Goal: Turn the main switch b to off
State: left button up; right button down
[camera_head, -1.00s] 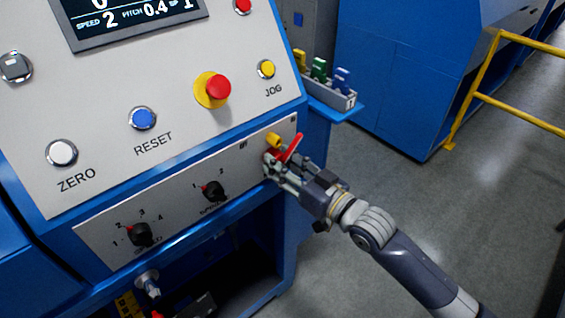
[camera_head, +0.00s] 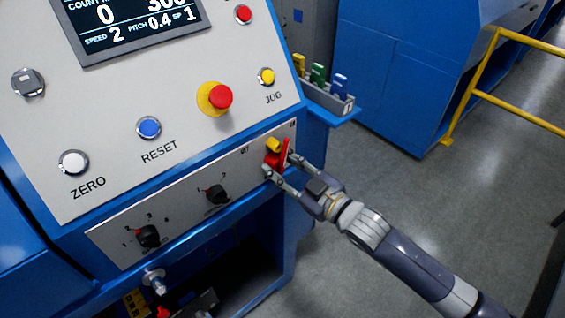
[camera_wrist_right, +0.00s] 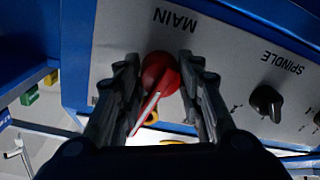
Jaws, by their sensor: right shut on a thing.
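The main switch (camera_head: 281,156) is a red rotary handle at the right end of the lower grey panel. In the head view its handle stands steeply, leaning slightly right. The wrist view shows the red knob (camera_wrist_right: 161,72) upside down, with a white line on its handle and the word MAIN beside it. My right gripper (camera_head: 280,166) reaches in from the right, its two fingers on either side of the red handle and shut on it. The fingers partly hide the switch. My left gripper is not in view.
Two black selector knobs, the SPINDLE one (camera_head: 217,194) and another (camera_head: 148,236), sit left on the same panel. Above are a red emergency button (camera_head: 220,97) and a yellow JOG button (camera_head: 267,76). A small tray (camera_head: 330,97) with coloured tags juts out right. Open floor lies right.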

jog(key=shift+n, duration=0.3)
jog(key=c, duration=1.1)
grip_release()
jog(key=v, duration=1.2)
